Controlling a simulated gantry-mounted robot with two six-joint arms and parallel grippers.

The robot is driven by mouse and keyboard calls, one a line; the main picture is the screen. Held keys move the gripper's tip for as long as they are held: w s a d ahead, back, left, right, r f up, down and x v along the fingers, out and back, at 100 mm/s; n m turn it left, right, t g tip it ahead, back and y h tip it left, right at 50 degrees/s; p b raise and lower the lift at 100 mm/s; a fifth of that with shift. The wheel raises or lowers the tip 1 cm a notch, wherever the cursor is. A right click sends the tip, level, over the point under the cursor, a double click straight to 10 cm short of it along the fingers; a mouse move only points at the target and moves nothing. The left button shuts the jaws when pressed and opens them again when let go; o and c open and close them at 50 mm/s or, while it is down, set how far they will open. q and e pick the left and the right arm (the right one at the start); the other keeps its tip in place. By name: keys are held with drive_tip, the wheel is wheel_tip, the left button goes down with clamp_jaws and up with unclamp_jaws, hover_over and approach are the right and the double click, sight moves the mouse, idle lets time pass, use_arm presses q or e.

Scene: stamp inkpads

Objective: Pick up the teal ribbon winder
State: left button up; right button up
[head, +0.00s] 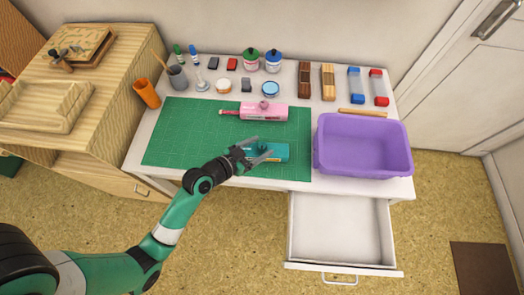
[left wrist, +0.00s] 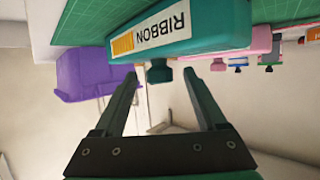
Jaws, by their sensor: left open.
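The teal ribbon winder (head: 277,151) lies on the green cutting mat (head: 190,140) near its front right part. In the left wrist view the winder (left wrist: 215,25) fills the top, with a white and yellow label reading RIBBON and a dark teal knob (left wrist: 159,73). My left gripper (head: 266,153) is open at the winder. In the left wrist view, the tips of my left gripper (left wrist: 161,76) stand either side of the knob, with gaps showing. Contact is not visible. My right gripper is out of view.
A pink tape-like dispenser (head: 270,112) lies behind the winder. A purple bin (head: 362,146) stands right of the mat. An open white drawer (head: 338,230) juts out below. Jars, inkpads and stamps line the back. The left of the mat is clear.

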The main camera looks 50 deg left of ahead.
use_arm(q)
drive_tip(key=shift+x, duration=0.8)
drive_tip(key=shift+s, duration=0.1)
clamp_jaws()
drive_tip(key=shift+r+p, duration=0.35)
drive_tip(key=shift+r, duration=0.25)
wheel_tip(320, 180, up, 3)
drive_tip(key=shift+f+p, duration=0.1)
drive_tip(key=shift+p, duration=0.8)
drive_tip(key=s+d+r+p, duration=0.6)
drive_tip(key=s+d+r, duration=0.3)
drive_tip(key=s, duration=0.1)
drive_tip(key=shift+d, duration=0.35)
